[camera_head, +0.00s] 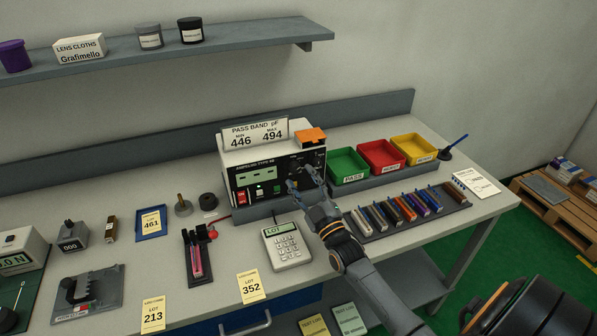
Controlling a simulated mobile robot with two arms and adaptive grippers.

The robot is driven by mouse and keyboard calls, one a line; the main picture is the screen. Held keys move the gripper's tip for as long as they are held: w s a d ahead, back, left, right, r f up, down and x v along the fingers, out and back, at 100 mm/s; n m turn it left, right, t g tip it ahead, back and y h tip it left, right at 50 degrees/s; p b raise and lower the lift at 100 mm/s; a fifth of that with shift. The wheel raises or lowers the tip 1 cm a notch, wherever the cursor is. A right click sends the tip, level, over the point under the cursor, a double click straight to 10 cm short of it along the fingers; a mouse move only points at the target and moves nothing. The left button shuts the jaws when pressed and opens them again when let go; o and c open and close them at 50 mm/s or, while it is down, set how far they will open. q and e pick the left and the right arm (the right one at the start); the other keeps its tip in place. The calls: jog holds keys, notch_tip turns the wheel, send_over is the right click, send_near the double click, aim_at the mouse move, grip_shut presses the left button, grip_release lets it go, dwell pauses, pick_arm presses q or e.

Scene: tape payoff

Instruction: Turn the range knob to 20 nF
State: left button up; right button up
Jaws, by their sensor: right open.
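The meter (250,170) is a white box with a black front panel, standing at the middle of the bench. Its panel has a greenish display (257,176), a red switch (241,197) and a green button. My right gripper (303,179) is open in front of the right part of the panel, with its fingers spread toward it. The range knob cannot be made out clearly; the fingers cover part of that area. I cannot tell whether they touch the panel, and the knob's setting is not readable. My left gripper is not in view.
Green (348,178), red (381,169) and yellow (413,160) bins stand right of the meter. A rack of coloured pieces (408,212) lies beside my right arm. A keypad (287,246) stands in front of the meter. A sign (254,134) and an orange block (311,137) sit on top.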

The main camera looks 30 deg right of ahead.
aim_at(295, 168)
jog(key=shift+x, duration=1)
jog(key=shift+w, duration=0.1)
grip_shut()
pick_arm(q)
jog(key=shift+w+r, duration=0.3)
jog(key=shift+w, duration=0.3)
